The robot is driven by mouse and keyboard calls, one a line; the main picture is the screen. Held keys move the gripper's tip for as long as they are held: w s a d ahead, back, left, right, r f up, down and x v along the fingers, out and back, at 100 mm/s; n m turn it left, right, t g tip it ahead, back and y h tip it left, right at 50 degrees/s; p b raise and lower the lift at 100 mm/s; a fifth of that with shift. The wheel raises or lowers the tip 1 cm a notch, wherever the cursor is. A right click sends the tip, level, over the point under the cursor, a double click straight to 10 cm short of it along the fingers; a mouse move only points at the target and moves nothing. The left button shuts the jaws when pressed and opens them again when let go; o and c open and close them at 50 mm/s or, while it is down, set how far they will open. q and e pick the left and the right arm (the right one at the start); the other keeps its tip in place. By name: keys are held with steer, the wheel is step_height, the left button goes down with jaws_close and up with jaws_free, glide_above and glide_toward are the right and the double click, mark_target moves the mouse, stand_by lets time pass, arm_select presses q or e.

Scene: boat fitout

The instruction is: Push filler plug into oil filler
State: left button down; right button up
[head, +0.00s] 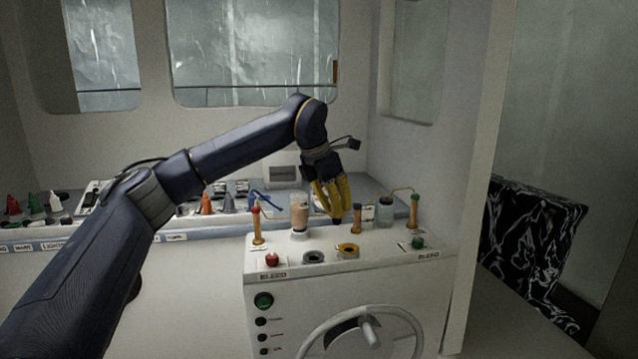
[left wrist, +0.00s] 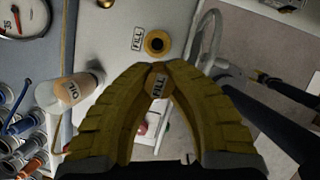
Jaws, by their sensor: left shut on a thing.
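My left gripper (head: 336,216) is over the white console top, its yellow fingers pointing down. The plug is apart from the filler in the wrist view. The plug's underside is hidden.
An oil bottle (head: 300,217) stands left of the gripper, and a clear jar (head: 385,212) stands right of it. A dark ring port (head: 313,257) and a red knob (head: 272,259) lie left of the filler. A handwheel (head: 365,333) is on the front.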

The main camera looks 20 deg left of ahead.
arm_select(q)
steer(key=w+d+f, duration=0.2)
steer(key=w+f, duration=0.2)
steer(key=shift+w+n, duration=0.15)
steer(key=shift+n, duration=0.15)
steer(key=shift+d, duration=0.1)
steer(key=shift+f, duration=3.05)
steer(key=shift+f, duration=0.35)
steer(key=c, duration=1.3)
jaws_free()
steer(key=shift+c, duration=0.2)
